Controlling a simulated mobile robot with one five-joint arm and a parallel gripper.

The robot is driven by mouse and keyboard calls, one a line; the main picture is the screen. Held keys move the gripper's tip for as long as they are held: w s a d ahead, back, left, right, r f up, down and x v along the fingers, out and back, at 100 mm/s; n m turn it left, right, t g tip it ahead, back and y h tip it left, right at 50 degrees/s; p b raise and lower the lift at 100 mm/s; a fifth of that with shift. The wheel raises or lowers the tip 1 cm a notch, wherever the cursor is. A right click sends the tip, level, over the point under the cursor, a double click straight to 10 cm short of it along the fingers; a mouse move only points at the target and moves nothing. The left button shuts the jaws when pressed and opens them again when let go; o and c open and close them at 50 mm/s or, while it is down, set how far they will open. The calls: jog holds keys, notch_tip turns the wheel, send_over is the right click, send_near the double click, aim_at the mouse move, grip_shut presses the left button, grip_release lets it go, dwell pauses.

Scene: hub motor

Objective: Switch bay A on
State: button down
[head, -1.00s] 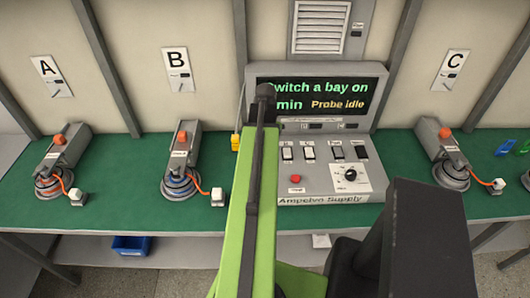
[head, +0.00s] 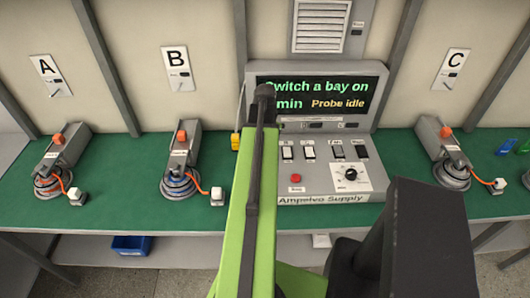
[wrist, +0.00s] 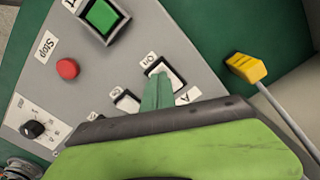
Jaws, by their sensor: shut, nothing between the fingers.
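The grey supply console (head: 325,200) has a row of rocker switches. In the wrist view my gripper (wrist: 157,92) is shut and empty, its tips over the rocker switch (wrist: 167,75) with an "A" label and an "On" label. Whether the tips touch it I cannot tell, and they partly cover it. Another rocker (wrist: 127,100) is beside it. In the head view my arm hides the gripper and the console's left part. The screen (head: 318,92) reads "Switch a bay on" and "Probe idle". The bay A sign (head: 50,75) is above a hub motor (head: 52,182) at the left.
A red stop button (wrist: 67,69), a green button (wrist: 103,15) and a black knob (wrist: 33,129) are on the console. A yellow probe (wrist: 246,68) is off its edge. Motors for bay B (head: 180,183) and bay C (head: 452,174) stand on the green bench (head: 120,205).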

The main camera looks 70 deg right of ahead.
jog(key=shift+f+b, duration=0.6)
jog(key=shift+f, duration=0.05)
jog(key=shift+r, duration=0.1)
notch_tip(320, 180, up, 7)
jog(key=p, duration=0.7)
dwell(0.3)
